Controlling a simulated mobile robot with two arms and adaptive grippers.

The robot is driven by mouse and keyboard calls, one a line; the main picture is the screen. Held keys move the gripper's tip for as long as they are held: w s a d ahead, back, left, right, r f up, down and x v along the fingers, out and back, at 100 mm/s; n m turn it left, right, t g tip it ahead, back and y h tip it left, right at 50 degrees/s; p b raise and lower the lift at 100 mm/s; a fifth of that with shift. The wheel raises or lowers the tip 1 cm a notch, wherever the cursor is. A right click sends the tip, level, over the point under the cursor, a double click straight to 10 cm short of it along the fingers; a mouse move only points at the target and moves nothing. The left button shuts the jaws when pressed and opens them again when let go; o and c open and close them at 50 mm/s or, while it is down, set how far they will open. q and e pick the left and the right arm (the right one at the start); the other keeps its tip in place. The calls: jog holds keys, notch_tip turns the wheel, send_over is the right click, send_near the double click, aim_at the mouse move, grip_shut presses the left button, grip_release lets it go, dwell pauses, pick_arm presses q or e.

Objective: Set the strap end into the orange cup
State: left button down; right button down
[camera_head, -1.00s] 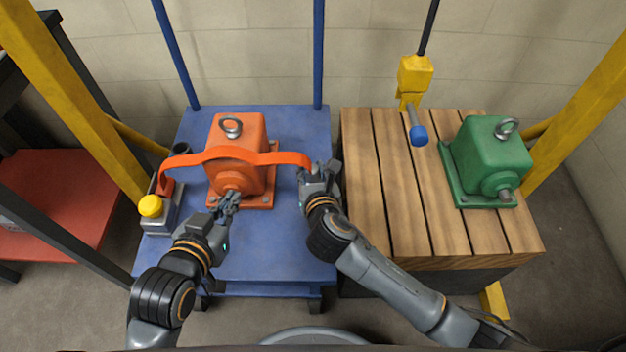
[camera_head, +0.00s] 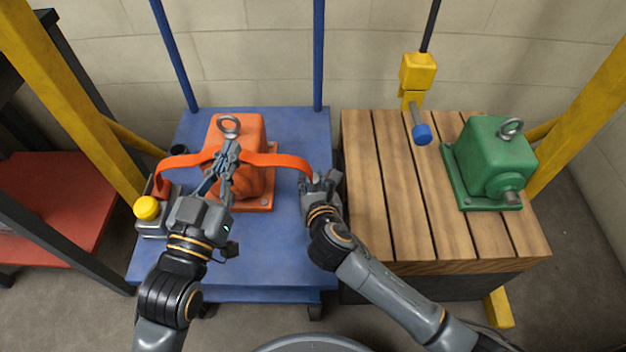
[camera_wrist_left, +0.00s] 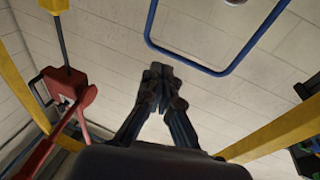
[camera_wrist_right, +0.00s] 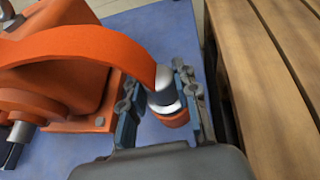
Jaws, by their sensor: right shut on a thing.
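The orange strap (camera_head: 268,160) arches from a grey box with a yellow knob (camera_head: 146,208), across the orange motor (camera_head: 252,190), to my right gripper (camera_head: 321,186). In the right wrist view, the gripper (camera_wrist_right: 160,84) is shut on the strap's silver end (camera_wrist_right: 163,88). An orange round piece (camera_wrist_right: 173,118) shows just below the silver end; I cannot tell whether it is the cup or part of the end. No other orange cup is clear. My left gripper (camera_head: 229,152) is in front of the motor and strap; its fingertips (camera_wrist_left: 158,72) look together and empty.
The motor stands on a blue cart (camera_head: 270,270) with upright blue posts. A wooden pallet table (camera_head: 400,210) on the right carries a green motor (camera_head: 495,155). A yellow hoist block (camera_head: 418,72) with a blue-tipped rod hangs above it.

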jog(key=shift+f, duration=0.25)
jog(key=c, duration=1)
grip_release()
